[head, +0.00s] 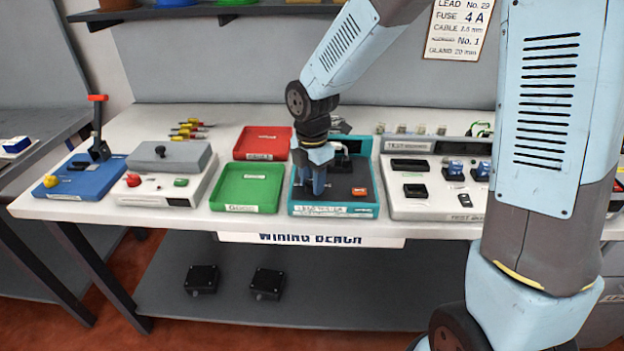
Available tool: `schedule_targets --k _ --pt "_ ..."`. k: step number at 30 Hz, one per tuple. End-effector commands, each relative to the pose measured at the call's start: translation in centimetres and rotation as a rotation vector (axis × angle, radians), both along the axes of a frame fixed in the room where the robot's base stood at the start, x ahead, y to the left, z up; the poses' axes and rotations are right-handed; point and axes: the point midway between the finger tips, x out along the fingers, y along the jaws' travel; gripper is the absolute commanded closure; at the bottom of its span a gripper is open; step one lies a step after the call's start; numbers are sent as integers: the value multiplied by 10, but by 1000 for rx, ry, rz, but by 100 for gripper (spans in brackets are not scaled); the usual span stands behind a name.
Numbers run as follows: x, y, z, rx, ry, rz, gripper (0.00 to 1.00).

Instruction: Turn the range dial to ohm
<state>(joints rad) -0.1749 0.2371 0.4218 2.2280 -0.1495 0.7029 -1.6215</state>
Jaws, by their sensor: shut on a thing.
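A teal-edged unit (372,209) with a dark grey top stands at the front middle of the bench. It has a small orange part (360,191) at its right and a pale label on its front. My gripper (319,192) points down over the left half of this top, with its fingers close together and low at the surface. It is shut on what appears to be the range dial, which the fingers hide. The dial's marks and its setting cannot be made out.
A green tray (215,189) is close left of the unit, with a red tray (243,155) behind. A pale test station (436,214) with several small parts is close right. A grey-lidded box (195,189) and a blue lever base (91,192) are farther left.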

Motion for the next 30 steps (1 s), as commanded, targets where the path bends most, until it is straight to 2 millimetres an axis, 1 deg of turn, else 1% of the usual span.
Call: schedule_targets --k 1,6,12,17,23,30 --pt "0 0 0 1 -1 0 78" --pt "0 0 0 1 -1 0 93" --pt "1 0 0 1 -1 -14 93" --pt "1 1 0 1 -1 -68 93" --pt "1 1 1 2 -2 -200 93" --pt "1 1 1 2 -2 -421 93"
